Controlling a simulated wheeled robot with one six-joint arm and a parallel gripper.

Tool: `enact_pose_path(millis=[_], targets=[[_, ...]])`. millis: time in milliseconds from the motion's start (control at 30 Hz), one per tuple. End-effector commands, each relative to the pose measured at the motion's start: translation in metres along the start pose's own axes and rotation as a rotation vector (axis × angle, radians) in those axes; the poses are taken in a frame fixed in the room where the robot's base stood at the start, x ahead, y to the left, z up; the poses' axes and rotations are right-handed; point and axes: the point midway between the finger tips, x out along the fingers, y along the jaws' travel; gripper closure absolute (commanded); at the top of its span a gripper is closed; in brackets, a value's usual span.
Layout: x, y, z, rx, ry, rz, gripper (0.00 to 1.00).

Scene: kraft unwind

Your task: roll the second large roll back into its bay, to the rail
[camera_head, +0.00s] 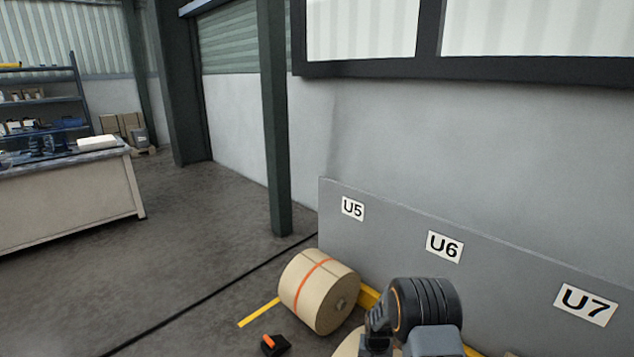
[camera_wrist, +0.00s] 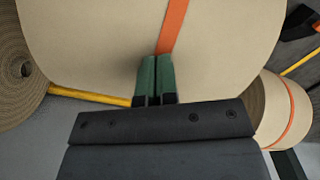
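A large kraft roll (camera_wrist: 90,35) with an orange band fills the upper middle of the wrist view. In the head view, only a sliver of a roll (camera_head: 347,346) shows beside my arm. My gripper (camera_wrist: 156,60) has its two green fingers together, with nothing between them. The fingertips are at the roll's face by the band; I cannot tell if they touch. Another banded roll (camera_head: 308,285) lies by the U5 sign (camera_head: 353,208); a banded roll also shows at right in the wrist view (camera_wrist: 272,108). The yellow rail (camera_head: 369,297) runs along the low wall.
A roll (camera_wrist: 22,72) with its core showing stands at left in the wrist view. A black and orange block (camera_head: 275,345) lies on the floor near a yellow line (camera_head: 258,312). A green post (camera_head: 275,120) stands behind. Floor at left is clear up to a workbench (camera_head: 70,200).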

Motion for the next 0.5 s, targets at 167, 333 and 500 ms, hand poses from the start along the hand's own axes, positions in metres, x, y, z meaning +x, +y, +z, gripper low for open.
enact_pose_path(millis=[167, 333, 500], targets=[[0.003, 0.005, -0.008, 0.000, -0.003, 0.001, 1.00], [0.003, 0.009, -0.013, 0.000, -0.005, 0.001, 1.00], [0.003, 0.011, -0.015, 0.000, -0.006, 0.001, 1.00]])
